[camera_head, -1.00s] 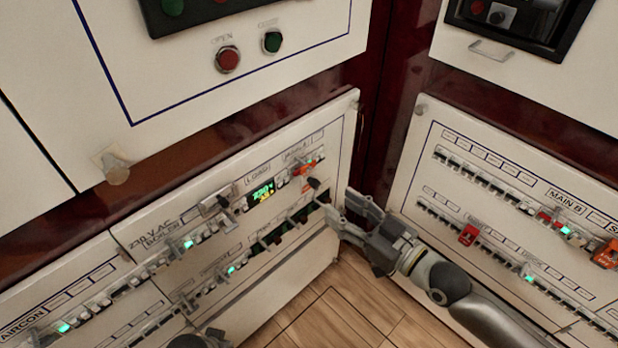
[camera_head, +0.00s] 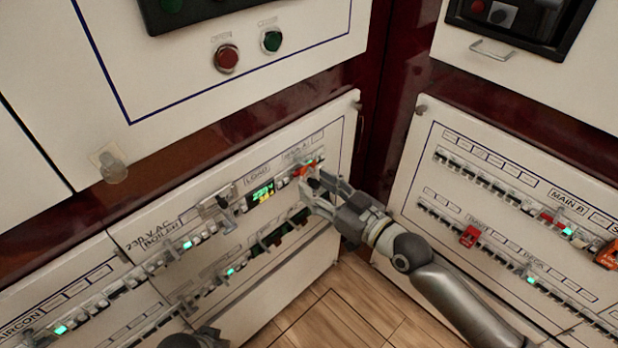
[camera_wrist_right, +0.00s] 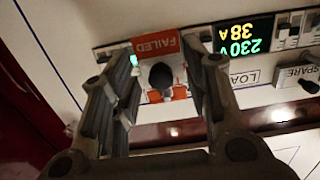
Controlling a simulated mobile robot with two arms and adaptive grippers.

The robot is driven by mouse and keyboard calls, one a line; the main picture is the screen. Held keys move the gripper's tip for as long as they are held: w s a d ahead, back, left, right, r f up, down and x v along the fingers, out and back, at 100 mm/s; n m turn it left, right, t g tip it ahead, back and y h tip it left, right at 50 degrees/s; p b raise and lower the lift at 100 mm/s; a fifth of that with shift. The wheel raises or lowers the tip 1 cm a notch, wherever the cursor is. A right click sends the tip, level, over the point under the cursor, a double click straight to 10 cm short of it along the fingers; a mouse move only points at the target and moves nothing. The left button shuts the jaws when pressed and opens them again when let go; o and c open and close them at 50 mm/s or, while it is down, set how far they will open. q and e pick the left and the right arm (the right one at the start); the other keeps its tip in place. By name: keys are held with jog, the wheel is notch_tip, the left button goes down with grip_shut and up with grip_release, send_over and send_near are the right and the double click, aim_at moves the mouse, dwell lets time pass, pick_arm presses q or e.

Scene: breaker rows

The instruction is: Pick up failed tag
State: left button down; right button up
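The failed tag (camera_head: 305,167) is a small orange-red tag on the upper breaker row of the left-hand panel, near its right end. In the right wrist view the tag (camera_wrist_right: 155,46) reads FAILED upside down, with a dark round knob (camera_wrist_right: 161,76) in front of its lower part. My right gripper (camera_head: 309,187) is at the tag, partly covering it in the head view. In the wrist view its fingers (camera_wrist_right: 161,62) stand apart on either side of the tag and knob. Contact cannot be told. A dark part of my left arm or gripper (camera_head: 197,339) shows at the bottom edge; its fingers are unclear.
A lit display (camera_head: 261,192) sits just left of the tag, beside a protruding silver fitting (camera_head: 217,208). A lower breaker row (camera_head: 270,241) runs beneath. The right-hand panel (camera_head: 398,200) carries a red tag (camera_head: 469,236) and an orange tag (camera_head: 607,254). Wooden floor (camera_head: 340,310) lies below.

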jog(key=c, duration=0.8)
jog(key=shift+r, duration=0.15)
